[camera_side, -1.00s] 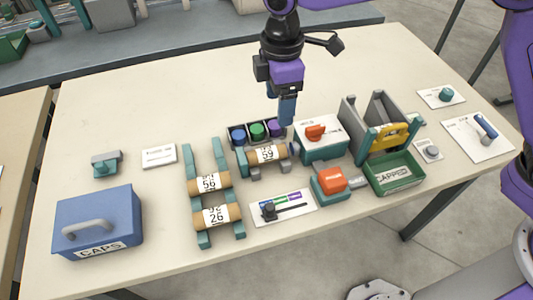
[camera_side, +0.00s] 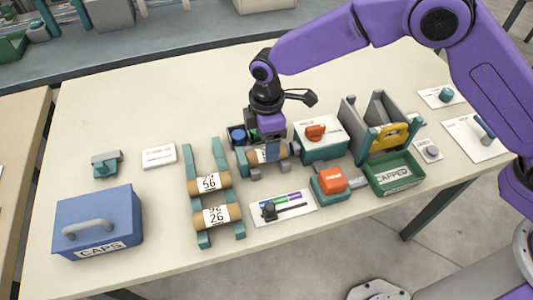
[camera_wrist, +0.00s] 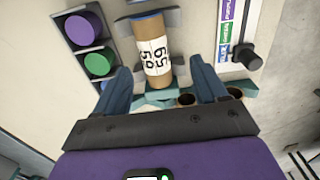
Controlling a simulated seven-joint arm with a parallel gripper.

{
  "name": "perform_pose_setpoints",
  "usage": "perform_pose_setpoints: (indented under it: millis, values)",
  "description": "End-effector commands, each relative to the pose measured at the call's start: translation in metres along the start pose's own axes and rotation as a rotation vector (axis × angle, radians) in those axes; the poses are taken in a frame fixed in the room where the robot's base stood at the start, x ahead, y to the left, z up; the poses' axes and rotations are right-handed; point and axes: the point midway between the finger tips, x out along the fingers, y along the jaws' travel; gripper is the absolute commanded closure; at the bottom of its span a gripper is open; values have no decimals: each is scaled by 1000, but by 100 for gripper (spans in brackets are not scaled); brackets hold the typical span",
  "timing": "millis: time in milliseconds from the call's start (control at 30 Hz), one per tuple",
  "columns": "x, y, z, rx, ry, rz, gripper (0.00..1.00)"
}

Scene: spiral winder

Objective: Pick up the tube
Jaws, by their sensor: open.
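A brown cardboard tube (camera_side: 284,152) with a white number label lies on a teal and grey cradle at the middle of the table. In the wrist view the tube (camera_wrist: 155,55) points away from me, between the lines of my two blue fingers. My gripper (camera_side: 268,152) is open and low over the tube, with one finger in front of its label in the side view. I cannot tell whether the fingers touch it. Two more tubes, marked 56 (camera_side: 209,183) and 26 (camera_side: 217,216), lie on a teal rack (camera_side: 193,160) to the left.
A tray of coloured spools (camera_side: 237,136) stands just behind the tube. A slider panel (camera_side: 283,207) is in front. A blue CAPS box (camera_side: 98,222) is at left.

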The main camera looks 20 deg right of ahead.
Motion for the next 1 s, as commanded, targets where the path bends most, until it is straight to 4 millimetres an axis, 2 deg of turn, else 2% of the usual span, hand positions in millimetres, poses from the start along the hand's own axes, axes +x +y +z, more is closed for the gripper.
perform_pose_setpoints:
  millis: [167,500,833,1000]
  values:
    - [10,1,0,1,-1,-1,28]
    - [52,8,2,2,-1,1,28]
    - [57,8,2,2,1,3,28]
    - [57,8,2,2,0,3,83]
